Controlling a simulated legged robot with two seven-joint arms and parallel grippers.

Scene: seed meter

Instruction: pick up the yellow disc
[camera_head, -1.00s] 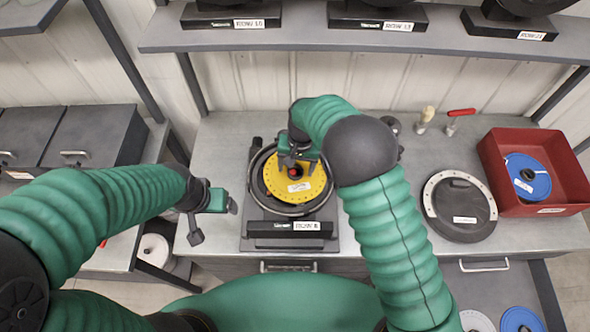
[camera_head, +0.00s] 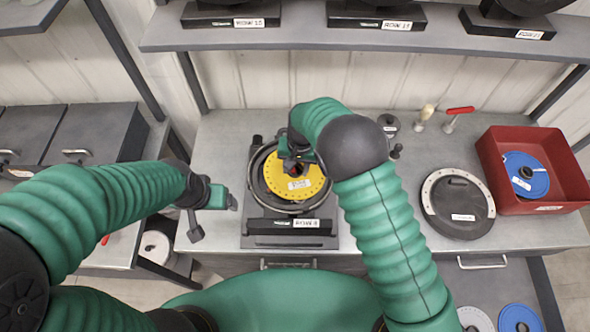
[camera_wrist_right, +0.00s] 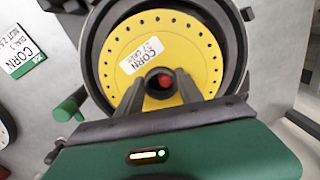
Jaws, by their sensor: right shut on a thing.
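The yellow disc (camera_head: 304,186), with a ring of small holes and a white label, sits in the round black housing of the seed meter (camera_head: 287,227) on the bench. It also shows in the right wrist view (camera_wrist_right: 190,45). My right gripper (camera_head: 295,164) is over the disc's centre, shut on its hub; a red spot shows between the fingers (camera_wrist_right: 160,88). The disc appears to lie within the housing's rim; I cannot tell whether it is lifted. My left gripper (camera_head: 212,213) is empty and open, left of the meter, apart from it.
A round black lid (camera_head: 462,228) lies to the right on the bench. A red-handled tool (camera_head: 458,112) and small knobs stand at the back. A shelf (camera_head: 300,38) spans above the bench.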

